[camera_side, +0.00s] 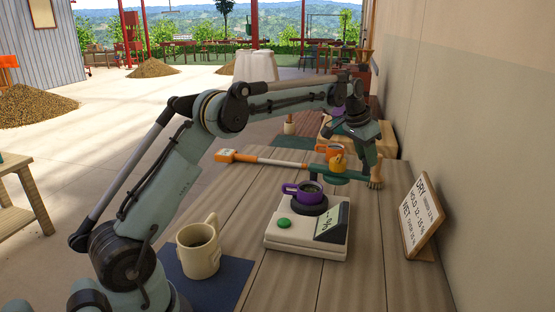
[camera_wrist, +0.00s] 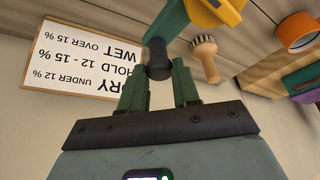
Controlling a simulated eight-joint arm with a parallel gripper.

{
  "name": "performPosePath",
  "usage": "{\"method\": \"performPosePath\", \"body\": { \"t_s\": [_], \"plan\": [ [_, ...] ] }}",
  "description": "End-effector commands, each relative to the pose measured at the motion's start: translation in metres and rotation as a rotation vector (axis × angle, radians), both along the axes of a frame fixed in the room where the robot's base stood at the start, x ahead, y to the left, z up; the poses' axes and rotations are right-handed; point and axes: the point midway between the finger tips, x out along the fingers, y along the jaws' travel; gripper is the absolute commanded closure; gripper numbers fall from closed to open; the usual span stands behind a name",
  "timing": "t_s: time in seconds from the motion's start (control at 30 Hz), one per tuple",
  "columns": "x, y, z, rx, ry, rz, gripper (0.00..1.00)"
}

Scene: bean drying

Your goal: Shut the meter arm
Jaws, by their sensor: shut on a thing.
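The white meter (camera_side: 306,232) stands on the table with a green button and a tilted display. A purple cup (camera_side: 305,191) sits on its dark round seat. How this handle connects to the meter is hidden.
A brush (camera_wrist: 204,58) stands just right of my gripper. An orange cup (camera_wrist: 297,32) is behind it. A sign (camera_side: 419,218) leans by the wall at right. A cream mug (camera_side: 198,248) stands on a blue mat at front left.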

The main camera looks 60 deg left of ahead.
Motion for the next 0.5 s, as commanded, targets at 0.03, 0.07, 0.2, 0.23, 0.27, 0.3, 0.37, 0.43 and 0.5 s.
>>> {"method": "performPosePath", "body": {
  "t_s": [0.03, 0.07, 0.2, 0.23, 0.27, 0.3, 0.37, 0.43, 0.5],
  "plan": [
    [-0.004, -0.001, 0.001, -0.001, 0.001, -0.022, 1.0],
    [-0.006, -0.003, 0.001, 0.0, 0.0, -0.039, 1.0],
    [-0.018, -0.01, 0.001, -0.001, 0.0, -0.139, 1.0],
    [-0.022, -0.011, 0.001, 0.0, 0.0, -0.164, 1.0],
    [-0.025, -0.013, 0.001, 0.0, 0.0, -0.191, 1.0],
    [-0.03, -0.015, 0.001, -0.001, 0.0, -0.227, 1.0],
    [-0.038, -0.018, 0.001, -0.001, 0.0, -0.283, 1.0],
    [-0.047, -0.021, 0.001, 0.0, 0.0, -0.351, 1.0],
    [-0.056, -0.023, 0.001, -0.001, 0.0, -0.417, 1.0]
  ]
}}
